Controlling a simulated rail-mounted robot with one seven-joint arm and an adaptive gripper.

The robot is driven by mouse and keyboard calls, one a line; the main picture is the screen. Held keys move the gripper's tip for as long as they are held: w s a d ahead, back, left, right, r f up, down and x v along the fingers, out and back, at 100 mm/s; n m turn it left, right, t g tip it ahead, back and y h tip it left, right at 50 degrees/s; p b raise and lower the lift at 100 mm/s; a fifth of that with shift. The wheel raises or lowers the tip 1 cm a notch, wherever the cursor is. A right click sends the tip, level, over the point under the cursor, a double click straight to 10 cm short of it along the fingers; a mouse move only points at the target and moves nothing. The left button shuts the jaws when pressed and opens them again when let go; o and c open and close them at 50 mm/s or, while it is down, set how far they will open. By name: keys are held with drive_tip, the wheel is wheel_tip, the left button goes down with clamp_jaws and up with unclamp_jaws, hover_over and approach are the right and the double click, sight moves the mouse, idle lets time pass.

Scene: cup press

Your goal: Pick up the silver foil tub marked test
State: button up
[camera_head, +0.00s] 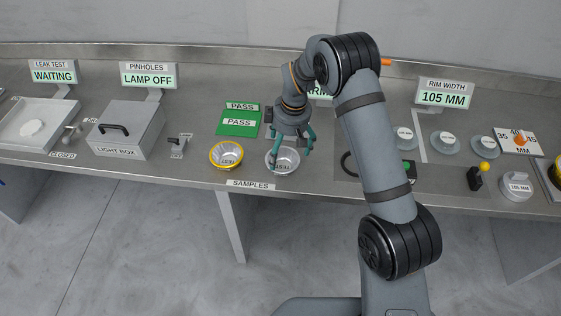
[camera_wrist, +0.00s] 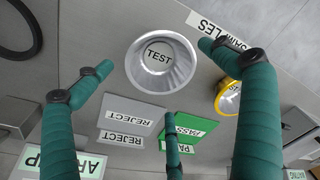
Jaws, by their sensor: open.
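The silver foil tub (camera_head: 283,161) marked TEST stands on the bench behind the SAMPLES label. In the wrist view the silver tub (camera_wrist: 161,63) shows its round rim and the TEST disc at its bottom. My gripper (camera_head: 291,143) has green fingers and is open and empty, close over the silver tub. In the wrist view my gripper (camera_wrist: 155,60) has its fingers spread, with the tub between and beyond the two side fingertips. One finger partly covers the tub in the head view. I cannot tell the exact height gap.
A yellow-rimmed tub (camera_head: 226,155), also marked TEST, stands just left of the silver one. A green PASS pad (camera_head: 238,128) lies behind. The light box (camera_head: 125,132) is farther left. The black ring (camera_wrist: 15,28) is opposite the yellow tub.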

sight(281, 166)
drive_tip(key=shift+s+f+p, duration=0.15)
drive_tip(key=shift+f+p, duration=0.2)
drive_tip(key=shift+f, duration=0.05)
drive_tip(key=f, duration=0.1)
drive_tip(key=f+p, duration=0.1)
drive_tip(key=f, duration=0.2)
drive_tip(key=shift+a+f, duration=0.15)
drive_tip(key=shift+a, duration=0.15)
drive_tip(key=c, duration=0.8)
